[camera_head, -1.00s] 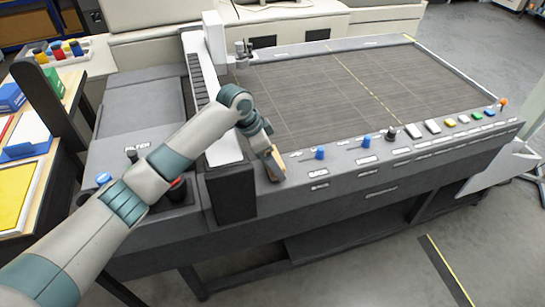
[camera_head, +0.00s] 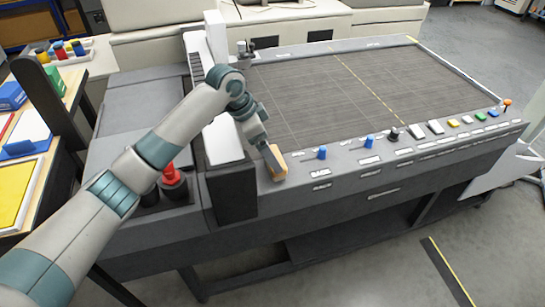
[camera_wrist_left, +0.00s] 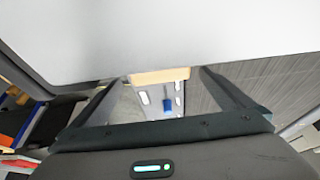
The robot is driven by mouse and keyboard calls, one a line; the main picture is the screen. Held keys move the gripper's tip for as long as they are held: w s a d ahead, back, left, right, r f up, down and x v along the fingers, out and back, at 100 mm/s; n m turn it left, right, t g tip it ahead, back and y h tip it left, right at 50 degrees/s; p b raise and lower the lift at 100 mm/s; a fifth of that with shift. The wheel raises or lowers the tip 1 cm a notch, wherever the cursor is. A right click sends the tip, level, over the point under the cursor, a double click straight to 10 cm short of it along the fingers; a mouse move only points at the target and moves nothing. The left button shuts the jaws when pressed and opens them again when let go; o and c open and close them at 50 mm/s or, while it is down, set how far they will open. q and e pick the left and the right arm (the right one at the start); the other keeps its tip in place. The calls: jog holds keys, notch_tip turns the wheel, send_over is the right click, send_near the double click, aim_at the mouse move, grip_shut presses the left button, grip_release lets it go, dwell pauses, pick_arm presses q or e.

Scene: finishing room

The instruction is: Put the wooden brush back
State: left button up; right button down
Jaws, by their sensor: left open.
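The wooden brush (camera_head: 280,157) is a small tan block at the front left corner of the grey machine's control edge, left of the blue knobs. My left gripper (camera_head: 272,161) reaches down to it from the upper left, with a dark finger beside the wood. In the left wrist view, the brush (camera_wrist_left: 160,75) is a tan strip between the tips of my widely spread fingers (camera_wrist_left: 162,80). I cannot tell whether the fingers touch it. The gripper hides part of the brush. My right gripper is not in view.
The flat cutting table (camera_head: 350,90) has a white gantry (camera_head: 216,40) at its left. Blue knobs (camera_head: 322,153) and several coloured buttons line the front edge. A red button (camera_head: 170,173) stands near my forearm. A wooden bench with trays (camera_head: 15,190) is at far left.

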pick_arm(q)
jog(key=b+v, duration=0.1)
jog(key=v, duration=0.5)
jog(key=shift+r, duration=0.45)
jog(key=shift+s+a+f, duration=0.1)
jog(key=shift+s, duration=0.05)
